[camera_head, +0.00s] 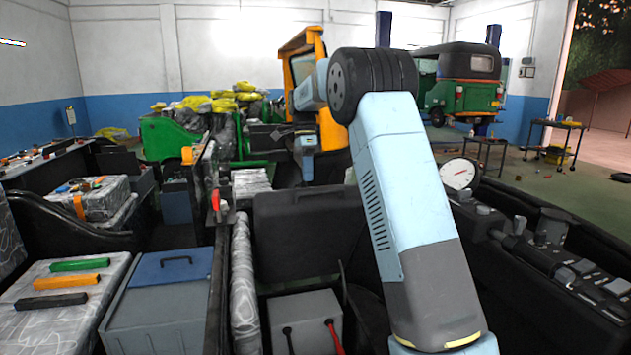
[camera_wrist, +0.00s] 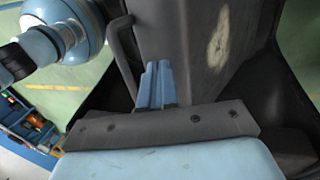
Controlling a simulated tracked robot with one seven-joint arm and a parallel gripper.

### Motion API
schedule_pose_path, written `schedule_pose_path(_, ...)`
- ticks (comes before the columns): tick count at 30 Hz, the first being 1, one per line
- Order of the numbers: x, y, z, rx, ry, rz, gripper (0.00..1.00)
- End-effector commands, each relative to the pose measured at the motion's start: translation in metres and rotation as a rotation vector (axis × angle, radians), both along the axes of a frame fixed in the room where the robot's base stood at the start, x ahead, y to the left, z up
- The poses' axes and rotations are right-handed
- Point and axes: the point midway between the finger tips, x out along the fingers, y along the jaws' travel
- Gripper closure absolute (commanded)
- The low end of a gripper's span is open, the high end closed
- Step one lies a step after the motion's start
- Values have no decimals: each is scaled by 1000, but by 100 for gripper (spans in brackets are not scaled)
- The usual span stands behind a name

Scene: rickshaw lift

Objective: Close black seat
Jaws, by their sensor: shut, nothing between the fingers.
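The black seat (camera_head: 308,232) appears as a dark panel standing raised behind an open bay in the head view. A grey box (camera_head: 303,308) with a red and a black cable or handle sits in the bay in front of it. In the wrist view my gripper's blue fingers (camera_wrist: 158,75) are together and empty. They point at a dark surface with a pale worn patch, probably the seat; whether they touch it I cannot tell.
A blue-lidded grey toolbox (camera_head: 160,300) and a wrapped crate (camera_head: 62,315) with coloured bars stand at left. A long tray of black parts (camera_head: 560,262) with a round gauge (camera_head: 458,174) lies at right.

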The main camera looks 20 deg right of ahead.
Motion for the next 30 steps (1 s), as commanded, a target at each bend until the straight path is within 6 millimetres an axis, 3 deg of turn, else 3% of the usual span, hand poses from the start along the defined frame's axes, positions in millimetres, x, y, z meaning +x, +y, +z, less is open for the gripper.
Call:
schedule_pose_path(9, -32, 0, -11, 1, 0, 0, 100)
schedule_pose_path(23, -39, 0, -14, 0, -1, 0, 100)
schedule_pose_path(24, -39, -17, -14, 0, -1, -4, 100)
schedule_pose_path(30, -43, 5, -16, 0, -10, 9, 100)
